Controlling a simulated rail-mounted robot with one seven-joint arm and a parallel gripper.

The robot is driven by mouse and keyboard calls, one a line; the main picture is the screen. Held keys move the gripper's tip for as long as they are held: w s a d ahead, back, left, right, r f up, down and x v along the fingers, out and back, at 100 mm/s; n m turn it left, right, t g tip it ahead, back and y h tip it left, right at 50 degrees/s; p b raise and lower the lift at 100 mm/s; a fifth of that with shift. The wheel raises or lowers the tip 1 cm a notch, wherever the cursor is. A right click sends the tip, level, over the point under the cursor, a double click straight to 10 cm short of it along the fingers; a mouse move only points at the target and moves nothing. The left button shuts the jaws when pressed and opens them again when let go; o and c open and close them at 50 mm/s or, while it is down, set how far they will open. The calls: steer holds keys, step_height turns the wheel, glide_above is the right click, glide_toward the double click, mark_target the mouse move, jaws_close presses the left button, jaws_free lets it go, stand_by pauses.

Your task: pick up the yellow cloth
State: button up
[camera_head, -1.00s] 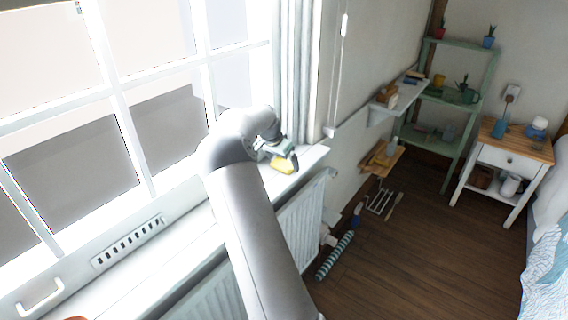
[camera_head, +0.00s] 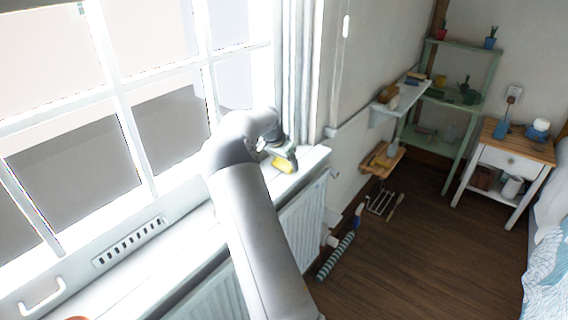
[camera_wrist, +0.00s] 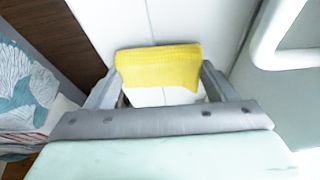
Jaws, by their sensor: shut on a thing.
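The yellow cloth (camera_wrist: 160,68) shows in the wrist view, spanning the space between the two fingers of my gripper (camera_wrist: 160,84). My gripper is shut on the cloth, with a finger at each side of it. In the head view my gripper (camera_head: 283,158) is over the right end of the white windowsill, and the cloth (camera_head: 284,165) shows as a small yellow patch at it. The wrist view shows pale boards behind the cloth. I cannot tell whether the cloth still touches the sill.
The windowsill (camera_head: 308,158) runs along the window, with a radiator (camera_head: 303,222) below. Small wall shelves (camera_head: 384,160), a green shelf unit (camera_head: 455,100) and a nightstand (camera_head: 512,155) stand to the right. A striped roll (camera_head: 337,256) lies on the floor.

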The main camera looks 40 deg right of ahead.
step_height(320, 180, up, 2)
steer(key=shift+r, duration=0.25)
steer(key=s+a+r+b, duration=0.3)
steer(key=s+a+r, duration=0.4)
steer(key=s, duration=0.5)
step_height(320, 180, up, 3)
steer(key=shift+f, duration=0.15)
steer(key=shift+a, duration=0.1)
